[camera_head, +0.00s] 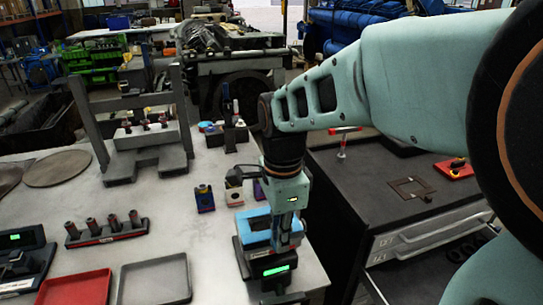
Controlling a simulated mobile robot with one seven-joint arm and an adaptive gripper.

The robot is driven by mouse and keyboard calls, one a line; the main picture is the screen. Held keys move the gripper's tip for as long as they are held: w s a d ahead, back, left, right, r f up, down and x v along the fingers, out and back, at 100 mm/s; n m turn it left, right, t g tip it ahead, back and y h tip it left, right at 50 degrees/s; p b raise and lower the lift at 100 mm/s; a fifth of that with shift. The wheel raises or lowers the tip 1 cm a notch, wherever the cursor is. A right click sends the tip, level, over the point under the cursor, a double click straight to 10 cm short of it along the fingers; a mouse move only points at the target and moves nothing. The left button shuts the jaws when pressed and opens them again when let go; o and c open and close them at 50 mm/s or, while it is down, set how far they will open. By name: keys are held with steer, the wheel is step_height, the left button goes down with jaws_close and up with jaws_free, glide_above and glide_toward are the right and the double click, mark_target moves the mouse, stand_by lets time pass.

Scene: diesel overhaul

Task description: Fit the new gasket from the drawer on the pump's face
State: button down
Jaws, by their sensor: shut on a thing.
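My gripper (285,242) points down over the right end of the pale bench. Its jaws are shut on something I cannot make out. A light-blue, block-like thing (257,231) is right behind and beside the fingers. I cannot tell whether they touch it. A thin brown square frame with an opening, like a gasket (411,189), lies flat on the dark cabinet top to the right, apart from my gripper. A drawer front with a pale handle (425,237) shows below that top. I cannot clearly identify the pump's face.
A unit with a green display (279,269) stands just below my gripper. Red (77,289) and grey (154,280) trays and a rack of pegs (106,233) are at left. A press-like frame (140,130) stands behind.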

steer(key=shift+f+b, duration=0.7)
steer(key=shift+f, duration=0.2)
stand_by(0.7)
steer(key=c, duration=1.8)
jaws_free()
steer(key=shift+c, duration=0.2)
steer(key=shift+r, duration=0.1)
